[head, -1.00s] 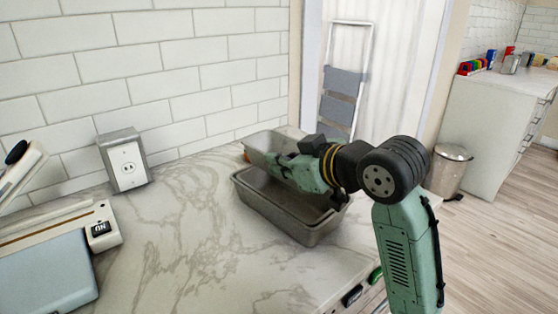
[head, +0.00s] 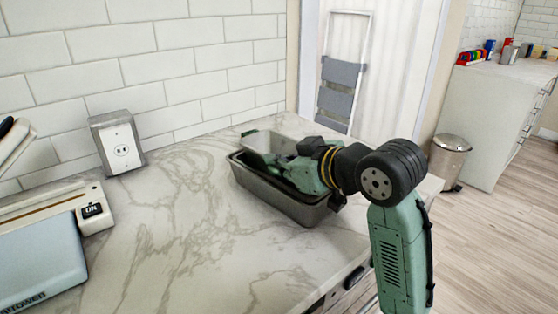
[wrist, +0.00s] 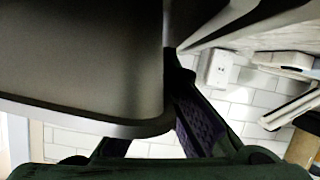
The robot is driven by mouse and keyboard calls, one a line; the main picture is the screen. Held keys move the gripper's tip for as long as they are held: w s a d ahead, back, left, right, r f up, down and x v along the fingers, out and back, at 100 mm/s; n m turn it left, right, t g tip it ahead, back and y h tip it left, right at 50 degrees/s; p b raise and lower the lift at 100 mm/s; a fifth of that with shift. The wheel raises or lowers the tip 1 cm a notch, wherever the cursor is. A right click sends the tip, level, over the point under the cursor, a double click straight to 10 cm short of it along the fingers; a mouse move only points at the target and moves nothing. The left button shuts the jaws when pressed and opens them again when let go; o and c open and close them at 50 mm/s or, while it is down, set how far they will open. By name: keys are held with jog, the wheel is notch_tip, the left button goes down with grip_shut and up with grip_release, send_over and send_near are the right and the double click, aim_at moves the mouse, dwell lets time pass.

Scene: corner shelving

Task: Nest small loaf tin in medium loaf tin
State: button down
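The medium loaf tin (head: 283,203) is a dark grey metal pan standing upright on the marble counter. The small loaf tin (head: 262,141) is lighter grey, with its far end showing above the medium tin; its lower part is hidden inside or behind the medium tin's rim. My gripper (head: 270,163) is over the medium tin's opening, shut on the small tin's wall. In the wrist view the small tin (wrist: 80,60) fills the upper left, and a purple finger pad (wrist: 198,122) lies by its edge. Whether the small tin touches the bottom is hidden.
A grey outlet box (head: 117,143) stands by the tiled wall. A white and blue appliance (head: 45,250) is at the left. The marble counter (head: 180,220) between them and the tins is clear. A metal bin (head: 450,160) and folded step ladder (head: 342,80) are beyond the counter.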

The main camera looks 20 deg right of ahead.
jog(key=shift+f, duration=0.15)
jog(key=c, duration=1.7)
grip_release()
jog(key=shift+f, duration=0.1)
jog(key=shift+r+p, duration=2.8)
jog(key=shift+r, duration=0.8)
jog(key=shift+r+p, duration=1.6)
jog(key=shift+r, duration=1.9)
jog(key=shift+s+f, duration=0.1)
